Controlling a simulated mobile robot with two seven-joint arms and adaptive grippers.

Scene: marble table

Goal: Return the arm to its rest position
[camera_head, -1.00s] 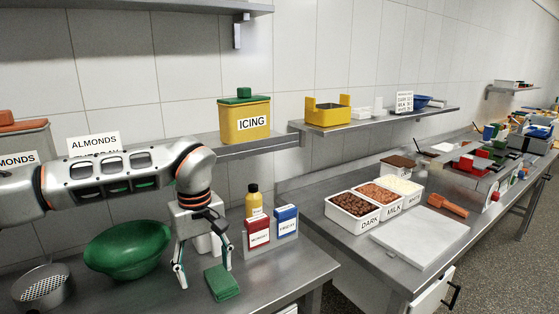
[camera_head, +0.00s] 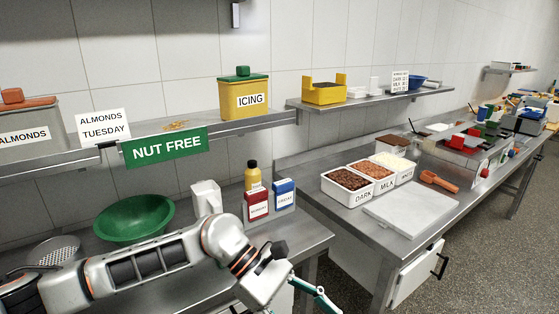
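My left arm reaches in from the lower left, low across the front of the left steel table. My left gripper (camera_head: 304,300) is at the bottom edge, in front of the table, partly cut off by the frame. One finger with teal parts splays out to the right, spread open; the other is mostly out of view. I see nothing between the fingers. The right gripper is not in view.
A green bowl (camera_head: 134,219), a metal strainer (camera_head: 54,250), a white container (camera_head: 206,198), a yellow bottle (camera_head: 252,176), and red (camera_head: 257,204) and blue (camera_head: 284,195) boxes stand behind the arm. Floor at lower right is clear.

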